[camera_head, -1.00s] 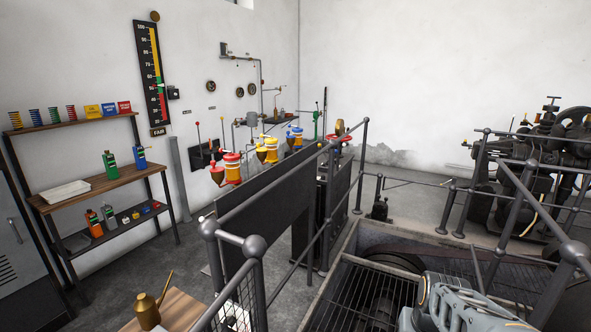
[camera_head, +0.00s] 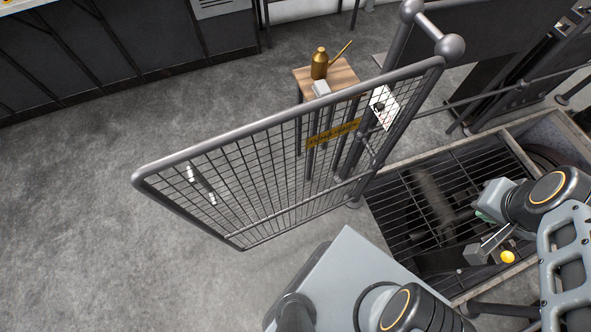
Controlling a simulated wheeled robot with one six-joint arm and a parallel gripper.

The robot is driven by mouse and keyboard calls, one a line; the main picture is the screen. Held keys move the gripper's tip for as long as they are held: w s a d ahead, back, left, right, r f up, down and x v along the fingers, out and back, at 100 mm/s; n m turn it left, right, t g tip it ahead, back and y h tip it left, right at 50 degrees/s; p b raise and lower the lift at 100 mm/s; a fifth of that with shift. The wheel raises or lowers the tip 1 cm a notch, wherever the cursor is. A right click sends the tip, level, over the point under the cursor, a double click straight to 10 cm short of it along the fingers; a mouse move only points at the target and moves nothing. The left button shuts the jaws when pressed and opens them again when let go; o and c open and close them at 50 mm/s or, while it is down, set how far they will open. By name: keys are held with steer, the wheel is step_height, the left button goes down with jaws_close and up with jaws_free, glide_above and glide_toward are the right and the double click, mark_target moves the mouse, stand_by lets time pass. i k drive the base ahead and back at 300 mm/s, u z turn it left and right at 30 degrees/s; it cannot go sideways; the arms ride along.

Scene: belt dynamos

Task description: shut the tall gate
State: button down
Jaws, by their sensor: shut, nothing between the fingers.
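The tall gate (camera_head: 262,172) is a grey tubular frame with wire mesh. It stands swung out over the open floor, its free end at the left and its other end by the round-topped post (camera_head: 447,46) of the railing. A yellow sign (camera_head: 335,132) and a small pale latch or handle (camera_head: 201,184) are on it. My gripper (camera_head: 480,252) is at the right, over the floor grating, shut and empty. It is well apart from the gate; its fingertips are small and hard to make out.
A small wooden table (camera_head: 345,76) with a brass oil can (camera_head: 320,64) stands behind the gate. Railings and a grated pit (camera_head: 400,200) lie at the right. Dark cabinets (camera_head: 120,45) line the back. The floor (camera_head: 90,220) at the left is clear.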

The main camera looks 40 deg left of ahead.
mark_target(138, 177)
steer(key=z, duration=0.05)
steer(key=k, duration=0.9)
steer(key=z, duration=2.55)
steer(key=k, duration=2.7)
steer(key=u, duration=1.4)
steer(key=i, duration=0.3)
steer(key=u, duration=2)
